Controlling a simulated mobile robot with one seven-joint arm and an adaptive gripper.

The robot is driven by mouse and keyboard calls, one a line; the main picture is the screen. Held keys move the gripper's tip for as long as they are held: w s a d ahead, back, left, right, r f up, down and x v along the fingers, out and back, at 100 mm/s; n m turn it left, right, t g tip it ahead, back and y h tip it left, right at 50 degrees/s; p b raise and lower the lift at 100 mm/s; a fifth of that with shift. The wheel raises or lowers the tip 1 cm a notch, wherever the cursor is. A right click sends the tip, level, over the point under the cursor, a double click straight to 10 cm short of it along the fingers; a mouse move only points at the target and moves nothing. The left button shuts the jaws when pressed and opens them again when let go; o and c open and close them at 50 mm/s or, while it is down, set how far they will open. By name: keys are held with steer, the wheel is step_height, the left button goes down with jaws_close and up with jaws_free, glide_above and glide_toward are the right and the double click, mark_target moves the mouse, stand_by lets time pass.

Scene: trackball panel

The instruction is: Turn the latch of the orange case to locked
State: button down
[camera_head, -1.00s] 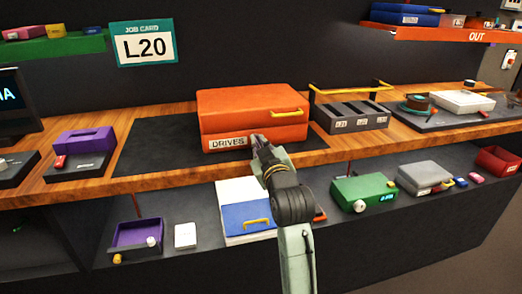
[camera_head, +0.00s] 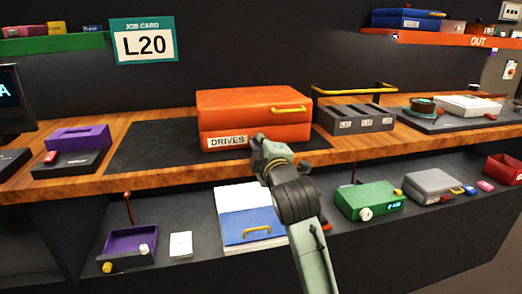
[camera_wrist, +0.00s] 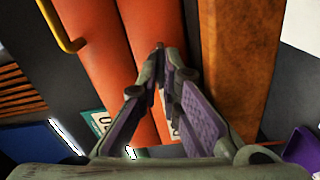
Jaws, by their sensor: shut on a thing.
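The orange case (camera_head: 235,108) sits closed on a dark mat on the wooden bench, with a yellow handle (camera_head: 288,109) on its upper front and a DRIVES label (camera_head: 227,142) on its lower front. My gripper (camera_head: 258,138) is at the case front, just right of the label. In the wrist view my gripper (camera_wrist: 166,65) has its fingertips close together around a small dark piece at the case front, likely the latch, which is mostly hidden by the fingers.
A grey slotted rack (camera_head: 362,118) with a yellow bar stands right of the case. A purple holder (camera_head: 80,140) is at left. The lower shelf holds a blue-and-white box (camera_head: 250,222) and a green box (camera_head: 368,200). The mat left of the case is clear.

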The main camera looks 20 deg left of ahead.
steer(key=shift+f+n+b, duration=0.15)
steer(key=shift+n+b, duration=0.5)
steer(key=shift+n, duration=0.45)
steer(key=c, duration=1.8)
jaws_free()
